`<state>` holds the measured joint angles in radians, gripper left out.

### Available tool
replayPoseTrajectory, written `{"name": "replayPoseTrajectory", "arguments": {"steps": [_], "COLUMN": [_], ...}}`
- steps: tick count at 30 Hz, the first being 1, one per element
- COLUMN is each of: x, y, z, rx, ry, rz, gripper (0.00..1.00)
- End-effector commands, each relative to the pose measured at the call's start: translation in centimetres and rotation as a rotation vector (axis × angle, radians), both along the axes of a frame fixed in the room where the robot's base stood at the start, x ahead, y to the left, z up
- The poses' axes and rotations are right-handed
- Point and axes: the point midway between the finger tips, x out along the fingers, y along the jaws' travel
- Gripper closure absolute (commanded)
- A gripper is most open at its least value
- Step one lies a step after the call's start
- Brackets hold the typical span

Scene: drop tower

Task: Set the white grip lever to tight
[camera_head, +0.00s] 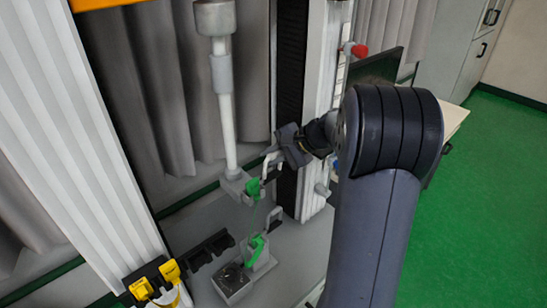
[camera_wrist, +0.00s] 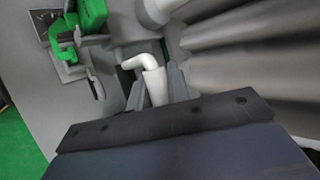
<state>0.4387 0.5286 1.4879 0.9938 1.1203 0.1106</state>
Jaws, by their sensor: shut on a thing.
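The white grip lever (camera_wrist: 152,82) is a bent white handle in the wrist view. My gripper (camera_wrist: 157,92) is shut on it, with one dark finger on each side and the bent tip sticking out above. In the head view the lever (camera_head: 266,170) shows as a white bar beside the upper grip, at the foot of the hanging rod. My gripper (camera_head: 287,153) reaches it from the right. A green piece (camera_head: 253,188) sits at the upper grip. My fingers hide part of the lever.
A grey-white rod (camera_head: 225,115) hangs above the upper grip. Yellow clips (camera_head: 170,272) are at lower left. A ribbed white column (camera_head: 75,150) stands left.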

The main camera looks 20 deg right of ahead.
Motion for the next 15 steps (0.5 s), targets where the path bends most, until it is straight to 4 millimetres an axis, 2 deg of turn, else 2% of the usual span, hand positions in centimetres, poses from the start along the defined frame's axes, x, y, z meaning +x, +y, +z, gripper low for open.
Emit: {"name": "replayPoseTrajectory", "arguments": {"steps": [1, 10, 11, 15], "x": [-0.41, -0.43, -0.43, -0.43], "y": [0.55, 0.54, 0.54, 0.52], "z": [-0.93, -1.06, -1.08, -1.04], "rx": [0.007, 0.006, 0.006, 0.006], "ry": [0.022, 0.024, 0.024, 0.023], "rz": [0.015, 0.017, 0.017, 0.016], "gripper": [1.0, 1.0, 0.81, 0.69]}}
